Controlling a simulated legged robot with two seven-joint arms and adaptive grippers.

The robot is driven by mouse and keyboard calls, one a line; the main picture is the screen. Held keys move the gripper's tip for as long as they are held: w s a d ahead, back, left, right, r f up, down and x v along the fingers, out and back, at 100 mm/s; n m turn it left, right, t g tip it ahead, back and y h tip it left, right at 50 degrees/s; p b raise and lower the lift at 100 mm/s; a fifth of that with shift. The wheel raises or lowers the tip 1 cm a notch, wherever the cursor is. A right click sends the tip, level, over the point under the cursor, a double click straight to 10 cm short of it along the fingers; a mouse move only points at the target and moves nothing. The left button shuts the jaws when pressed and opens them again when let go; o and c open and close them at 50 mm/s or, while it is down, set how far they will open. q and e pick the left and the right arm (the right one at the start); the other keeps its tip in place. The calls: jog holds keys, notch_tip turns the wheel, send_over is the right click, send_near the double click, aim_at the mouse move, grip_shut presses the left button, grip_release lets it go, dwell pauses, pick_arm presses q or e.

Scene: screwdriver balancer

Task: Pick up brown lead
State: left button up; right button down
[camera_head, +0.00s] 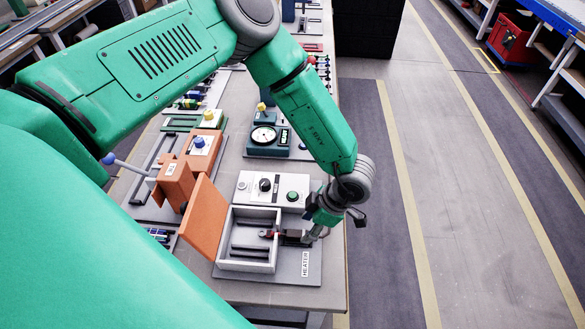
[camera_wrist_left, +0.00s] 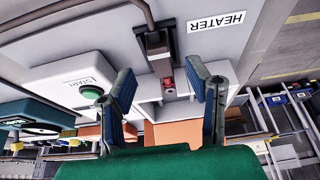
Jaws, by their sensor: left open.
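The brown lead (camera_wrist_left: 148,14) shows in the wrist view as a brown cable running down to a dark block with a grey end, on the grey base beside the HEATER label (camera_wrist_left: 216,21). A small red piece (camera_wrist_left: 167,84) lies beyond that block, at the box wall. In the head view, a dark reddish piece (camera_head: 288,236) at the right wall of the white heater box (camera_head: 247,267) is partly covered by the gripper. My left gripper (camera_wrist_left: 163,85) is open, its blue-padded fingers on either side of the red piece in the picture. Contact cannot be told. My right gripper is not in view.
An orange lid (camera_head: 204,222) stands open at the box's left. A white control panel (camera_head: 271,190) with a green button stands behind the box. Orange and green fixtures (camera_head: 200,145) and a gauge unit (camera_head: 265,136) crowd the bench farther back.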

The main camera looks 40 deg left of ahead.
aim_at(299, 233)
pick_arm(q)
jog(key=p+x, duration=0.1)
jog(key=x, duration=0.2)
jog(key=shift+s+a+f, duration=0.2)
jog(key=shift+a, duration=0.05)
jog(key=shift+a+f, duration=0.15)
jog(key=shift+f, duration=0.3)
grip_shut()
